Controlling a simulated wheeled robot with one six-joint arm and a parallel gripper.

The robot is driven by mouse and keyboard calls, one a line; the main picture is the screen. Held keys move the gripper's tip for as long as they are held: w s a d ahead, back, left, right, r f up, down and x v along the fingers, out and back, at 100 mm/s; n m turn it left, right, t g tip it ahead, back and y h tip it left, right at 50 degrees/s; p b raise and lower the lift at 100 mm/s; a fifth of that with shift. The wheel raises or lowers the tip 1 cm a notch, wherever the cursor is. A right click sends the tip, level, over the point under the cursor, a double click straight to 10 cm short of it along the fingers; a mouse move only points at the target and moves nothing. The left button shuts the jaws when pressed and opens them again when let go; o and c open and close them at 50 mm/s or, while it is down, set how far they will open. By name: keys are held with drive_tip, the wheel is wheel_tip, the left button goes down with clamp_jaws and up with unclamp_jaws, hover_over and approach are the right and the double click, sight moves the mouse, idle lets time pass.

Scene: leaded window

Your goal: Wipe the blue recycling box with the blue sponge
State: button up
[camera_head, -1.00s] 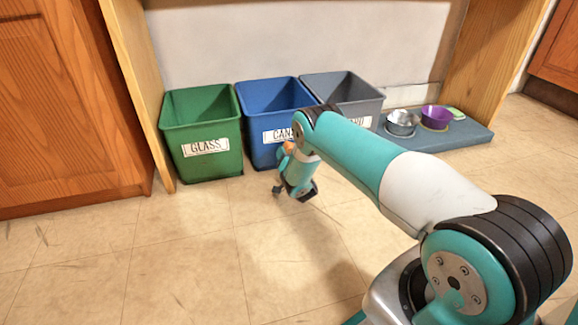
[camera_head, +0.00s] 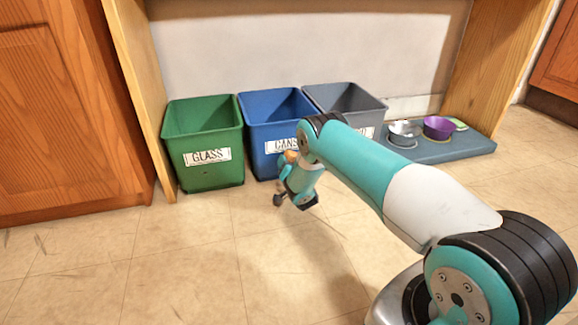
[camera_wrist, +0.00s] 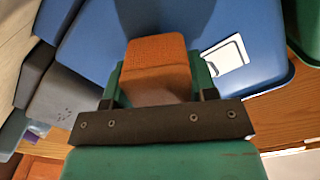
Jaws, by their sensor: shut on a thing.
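The blue recycling box (camera_head: 263,135), labelled CANS, stands on the floor between the green and grey boxes. In the wrist view, the blue box (camera_wrist: 85,42) fills the background with its white label (camera_wrist: 226,56) to the right. My gripper (camera_head: 287,166) is low in front of the blue box. In the wrist view, my gripper (camera_wrist: 157,90) is shut on an orange-brown sponge (camera_wrist: 157,60); it looks orange, not blue. The sponge also shows as a small orange patch in the head view (camera_head: 291,156). It overlaps the box front; I cannot tell whether they touch.
A green GLASS box (camera_head: 205,170) stands left and a grey box (camera_head: 350,100) right. A blue-grey mat (camera_head: 440,150) with a metal bowl (camera_head: 403,138) and a purple bowl (camera_head: 438,127) lies farther right. Wooden panels flank the boxes. The tiled floor (camera_head: 190,260) in front is clear.

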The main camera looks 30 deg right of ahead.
drive_tip(key=shift+w+d+b, duration=0.2)
drive_tip(key=shift+w+b, duration=0.3)
drive_tip(key=shift+w, duration=0.15)
drive_tip(key=shift+a, duration=0.1)
idle(1.2)
drive_tip(key=p+v, duration=0.3)
drive_tip(key=p, duration=0.1)
drive_tip(key=shift+s+r, duration=0.15)
drive_tip(key=shift+r, duration=0.05)
drive_tip(key=p+v, duration=0.2)
drive_tip(key=p, duration=0.2)
drive_tip(key=shift+s+f, duration=0.2)
drive_tip(key=shift+s, duration=0.15)
